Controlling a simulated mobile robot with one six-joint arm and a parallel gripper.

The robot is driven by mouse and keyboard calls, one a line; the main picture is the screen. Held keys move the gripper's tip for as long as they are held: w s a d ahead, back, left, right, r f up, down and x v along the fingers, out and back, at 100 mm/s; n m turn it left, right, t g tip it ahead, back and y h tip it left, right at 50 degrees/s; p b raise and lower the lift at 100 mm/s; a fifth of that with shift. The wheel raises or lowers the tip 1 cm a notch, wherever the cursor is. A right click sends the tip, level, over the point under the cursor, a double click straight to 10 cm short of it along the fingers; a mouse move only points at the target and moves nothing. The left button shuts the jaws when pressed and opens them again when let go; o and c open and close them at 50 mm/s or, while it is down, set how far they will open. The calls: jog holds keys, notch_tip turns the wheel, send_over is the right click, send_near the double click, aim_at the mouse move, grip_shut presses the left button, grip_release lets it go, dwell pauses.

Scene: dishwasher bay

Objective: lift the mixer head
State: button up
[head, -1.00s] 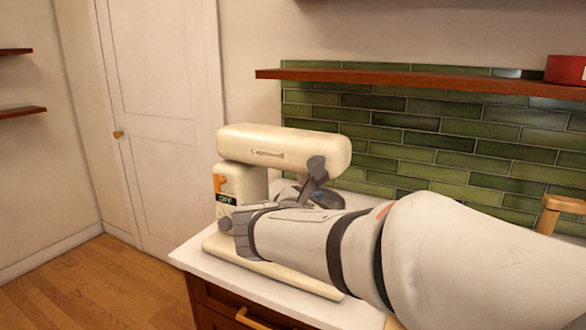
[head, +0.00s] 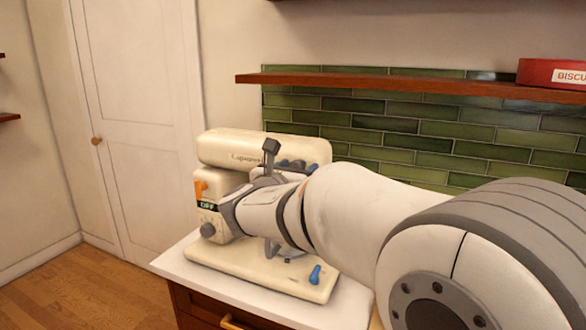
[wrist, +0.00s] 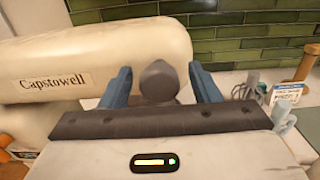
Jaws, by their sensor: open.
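The cream stand mixer's head (head: 225,148) lies level on its column, above the flat base (head: 250,272). An orange marking and an OFF label (head: 207,205) show on the column. My gripper (head: 300,165) is at the right end of the head, its blue fingers in front of or beside it. In the wrist view the head (wrist: 100,50) lies beyond my gripper (wrist: 162,85). Its blue fingers are apart, with a dark grey rounded piece (wrist: 158,85) between them. Contact cannot be told. My arm hides part of the mixer's middle.
A wooden shelf (head: 400,82) with a red biscuit tin (head: 545,74) hangs above. Small items (wrist: 285,95) stand on the counter at right.

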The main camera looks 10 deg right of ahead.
jog(key=shift+c, duration=0.6)
grip_shut()
